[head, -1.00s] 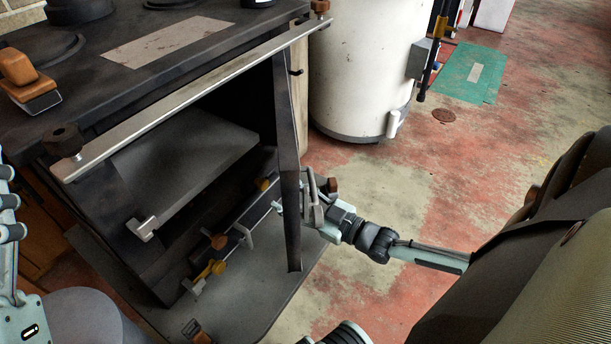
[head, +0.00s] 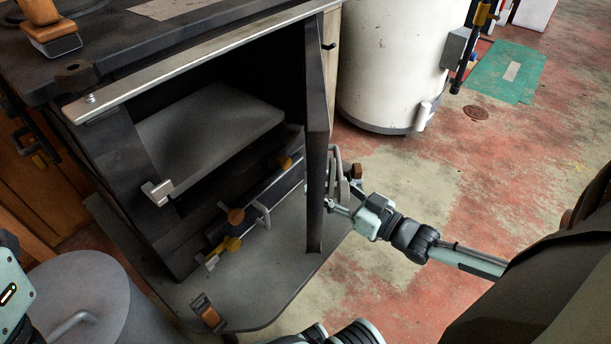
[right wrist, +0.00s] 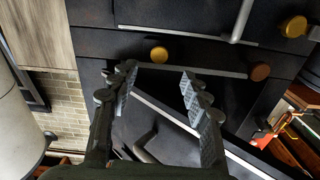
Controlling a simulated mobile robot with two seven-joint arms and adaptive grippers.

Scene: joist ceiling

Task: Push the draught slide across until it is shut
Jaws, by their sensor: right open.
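The dark stove's lower front carries a long slide bar (head: 260,199) with brass and brown knobs. They include a brown knob (head: 235,215) and a brass knob (head: 285,161); I cannot tell which belongs to the draught slide. In the right wrist view a brass knob (right wrist: 159,54) and a brown knob (right wrist: 260,72) lie along the bar (right wrist: 185,68), beyond my fingers. My right gripper (head: 334,207) is at the edge of the open stove door (head: 317,130), partly hidden by it. In the right wrist view my right gripper (right wrist: 160,82) is open and empty. My left gripper's fingers are not shown.
The door's grey handle (head: 345,175) is close beside my right gripper. A base plate (head: 290,265) spreads under the stove. A grey lidded bin (head: 75,290) stands at lower left. A white cylinder (head: 395,65) stands behind.

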